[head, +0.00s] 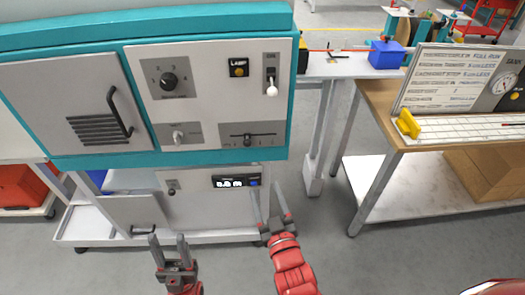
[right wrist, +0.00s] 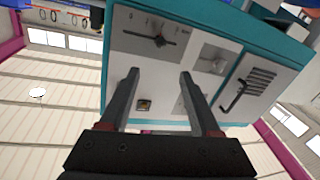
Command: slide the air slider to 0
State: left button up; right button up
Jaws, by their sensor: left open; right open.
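The slider (head: 247,138) is a dark handle on a horizontal track on a grey plate, at the lower right of the teal cabinet's panel in the head view. The handle sits near the middle of the track; the scale marks are too small to read. It also shows upside down in the right wrist view (right wrist: 158,41). My right gripper (head: 268,190) is open and empty, below the slider in the head view and apart from it. Its fingers (right wrist: 160,75) point towards the panel. My left gripper (head: 167,240) is open and empty, lower left, away from the panel.
The panel also holds a rotary dial (head: 168,80), a small knob (head: 178,136), a lamp (head: 239,67) and a toggle switch (head: 271,85). A lower unit (head: 205,205) with a small display stands beneath. A workbench (head: 395,130) is at right; open floor lies between.

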aim_at(248, 146)
jog(key=w+a+p, duration=0.1)
jog(key=w, duration=0.4)
jog(key=w+a, duration=0.1)
jog(key=w, duration=0.4)
jog(key=w+a+p, duration=0.1)
jog(key=w, duration=0.5)
jog(key=shift+a+p, duration=0.2)
jog(key=shift+p, duration=0.1)
jog(key=shift+w+a, duration=0.15)
jog(key=shift+w, duration=0.45)
jog(key=shift+c, duration=0.3)
grip_shut()
